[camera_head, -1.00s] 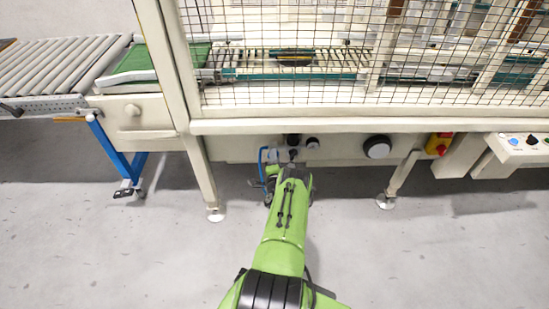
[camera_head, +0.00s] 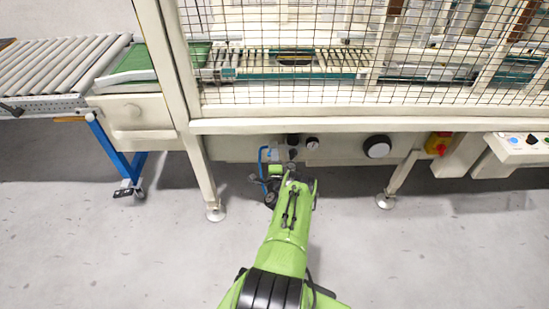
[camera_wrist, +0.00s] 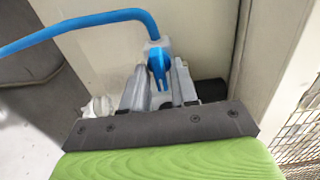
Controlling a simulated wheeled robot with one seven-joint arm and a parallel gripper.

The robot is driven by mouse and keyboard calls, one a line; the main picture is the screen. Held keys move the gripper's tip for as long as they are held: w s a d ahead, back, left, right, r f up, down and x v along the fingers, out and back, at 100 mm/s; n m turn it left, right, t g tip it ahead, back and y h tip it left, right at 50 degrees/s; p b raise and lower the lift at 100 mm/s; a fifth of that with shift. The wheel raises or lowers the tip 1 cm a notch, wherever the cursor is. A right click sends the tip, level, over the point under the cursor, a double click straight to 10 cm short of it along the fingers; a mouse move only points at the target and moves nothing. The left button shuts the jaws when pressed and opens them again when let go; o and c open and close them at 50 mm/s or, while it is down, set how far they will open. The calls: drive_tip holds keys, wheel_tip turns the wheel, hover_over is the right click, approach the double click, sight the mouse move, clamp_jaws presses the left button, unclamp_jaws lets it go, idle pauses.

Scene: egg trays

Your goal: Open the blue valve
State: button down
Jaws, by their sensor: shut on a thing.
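The blue valve (camera_wrist: 159,64) shows in the wrist view as a blue handle on a light grey body, with a blue hose (camera_wrist: 85,22) curving off to the left from its top. My gripper (camera_wrist: 160,88) has its two grey fingers on either side of the blue handle and is shut on it. In the head view my gripper (camera_head: 282,172) is under the machine's front panel, beside the blue hose (camera_head: 262,160). The valve itself is hidden there by my arm and the fittings.
The cream machine frame (camera_head: 330,126) with its mesh guard stands above the gripper. Machine legs stand on both sides; the floor in front is clear.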

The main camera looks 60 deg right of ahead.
drive_tip(key=c, duration=1.2)
unclamp_jaws()
drive_tip(key=shift+o, duration=0.2)
drive_tip(key=shift+a, duration=0.1)
drive_tip(key=p+v, duration=0.8)
drive_tip(key=v, duration=0.7)
drive_tip(key=shift+a, duration=0.35)
drive_tip(key=shift+s, duration=0.15)
